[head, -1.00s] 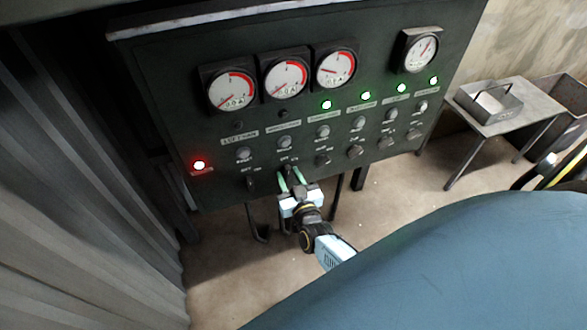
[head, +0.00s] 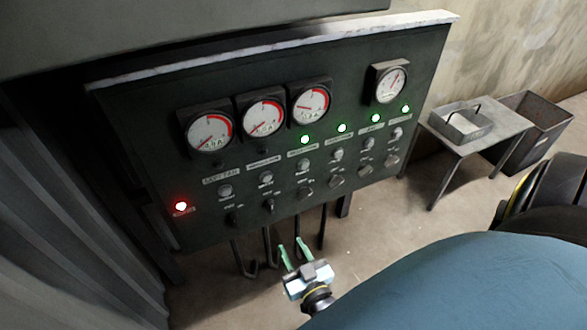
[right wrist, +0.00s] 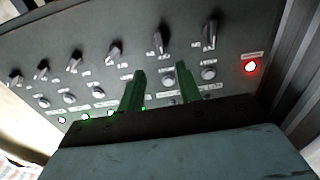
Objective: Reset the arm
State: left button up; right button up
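My right gripper (head: 292,251) is below the lower edge of the dark control panel (head: 135,115) in the head view, apart from it. Its two green fingers are spread with nothing between them. In the right wrist view the fingers (right wrist: 160,80) are also apart, with the panel's knobs and buttons beyond them. The panel carries a row of switch knobs, with one knob (head: 269,205) above the gripper and another (head: 235,217) to its left. My left gripper is not in view.
A red lamp (head: 181,206) glows at the panel's left, and several green lamps glow at the right. Gauges (head: 264,117) line the top. A small table (head: 490,127) with a metal tray (head: 462,124) and a bin (head: 541,120) stand at the right. Open floor lies below the panel.

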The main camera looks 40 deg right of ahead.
jog(key=shift+f, duration=0.1)
dwell(0.3)
jog(key=s+a+f+n+g+y+b, duration=0.25)
jog(key=s+f+g, duration=0.2)
jog(key=f, duration=0.55)
jog(key=s+a+f+n+g+y+b, duration=0.1)
jog(key=s+a+f+g+y, duration=0.3)
jog(key=f, duration=0.7)
jog(key=s+d+f+g, duration=0.1)
jog(key=s+f+g, duration=0.1)
jog(key=s+f, duration=0.2)
jog(key=s+d+f+n+g+h+b, duration=0.1)
jog(key=s+f, duration=0.4)
jog(key=s, duration=0.6)
jog(key=s+d+f+g+h+b, duration=0.1)
jog(key=s+d+f+g, duration=0.2)
jog(key=s, duration=0.5)
jog(key=shift+d+f+g, duration=0.25)
jog(key=shift+f+g, duration=0.5)
jog(key=shift+g, duration=0.3)
jog(key=shift+w+n+h, duration=0.1)
jog(key=shift+n+h, duration=0.15)
